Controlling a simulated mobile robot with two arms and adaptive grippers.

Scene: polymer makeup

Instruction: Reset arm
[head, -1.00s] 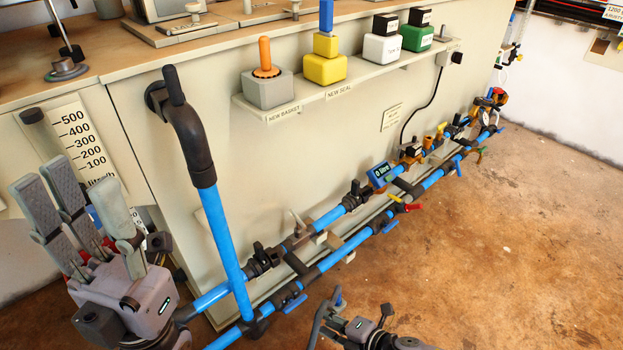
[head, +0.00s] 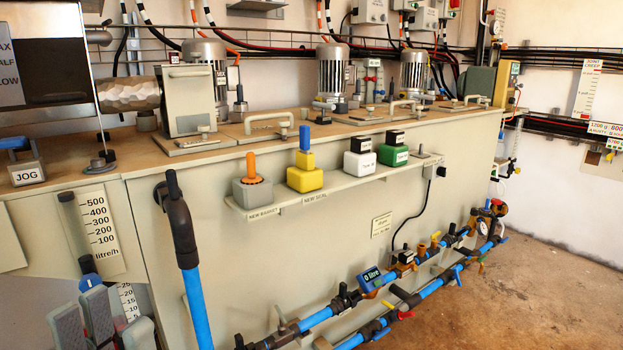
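The fingers of my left gripper (head: 101,318) show at the lower left in the head view, pointing up in front of the flow gauge. Three grey finger pads stand apart, with nothing seen between them. The gripper's palm is below the picture. My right gripper is not in the picture.
A bench cabinet (head: 300,233) fills the middle, with a shelf (head: 343,187) of coloured blocks on its front. Blue pipework (head: 197,305) with valves runs low along it. Motors (head: 333,72) stand on top. Brown floor (head: 540,300) is clear at the right.

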